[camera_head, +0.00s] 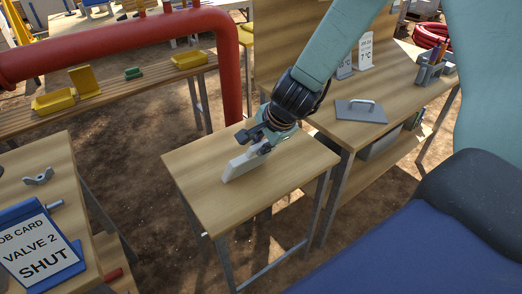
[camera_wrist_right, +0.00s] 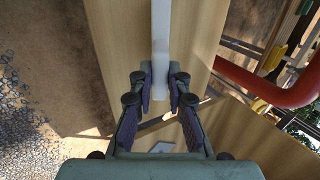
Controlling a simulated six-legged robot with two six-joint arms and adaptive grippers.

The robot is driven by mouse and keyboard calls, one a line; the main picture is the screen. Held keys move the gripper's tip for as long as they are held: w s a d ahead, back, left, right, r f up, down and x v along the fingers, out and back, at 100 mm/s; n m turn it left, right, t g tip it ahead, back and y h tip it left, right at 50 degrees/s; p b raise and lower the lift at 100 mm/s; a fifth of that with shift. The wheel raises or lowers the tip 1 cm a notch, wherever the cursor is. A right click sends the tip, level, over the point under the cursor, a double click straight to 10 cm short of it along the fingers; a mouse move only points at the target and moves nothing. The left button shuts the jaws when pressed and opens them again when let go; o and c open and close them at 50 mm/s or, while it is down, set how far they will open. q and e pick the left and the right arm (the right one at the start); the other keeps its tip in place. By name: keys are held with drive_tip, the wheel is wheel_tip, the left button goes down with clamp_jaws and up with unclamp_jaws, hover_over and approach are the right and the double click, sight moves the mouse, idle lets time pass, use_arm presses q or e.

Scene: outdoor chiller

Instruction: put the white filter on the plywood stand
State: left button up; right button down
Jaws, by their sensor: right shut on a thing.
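The white filter (camera_head: 243,163) is a thin pale slab standing on edge at the plywood stand (camera_head: 195,164), over the middle of its top. It also shows in the right wrist view (camera_wrist_right: 161,40), between the fingers. My right gripper (camera_head: 262,145) is shut on the filter's near end in the wrist view (camera_wrist_right: 160,88). The filter's lower edge looks on or just above the wood; I cannot tell which. The stand's bare top also shows in the wrist view (camera_wrist_right: 122,40). My left gripper is not in view.
A red pipe (camera_head: 120,42) runs behind the stand. A bench with a grey handled plate (camera_head: 361,111) stands to the right. A table with a job card (camera_head: 38,248) and a wing nut (camera_head: 38,177) is at the left. Yellow trays (camera_head: 53,101) sit on a back shelf.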

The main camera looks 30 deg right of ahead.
drive_tip(key=shift+w+a+f, duration=0.1)
drive_tip(key=shift+w+f, duration=0.05)
drive_tip(key=shift+w, duration=0.05)
drive_tip(key=c, duration=1.6)
unclamp_jaws()
drive_tip(key=o, duration=0.3)
drive_tip(key=shift+s, duration=0.1)
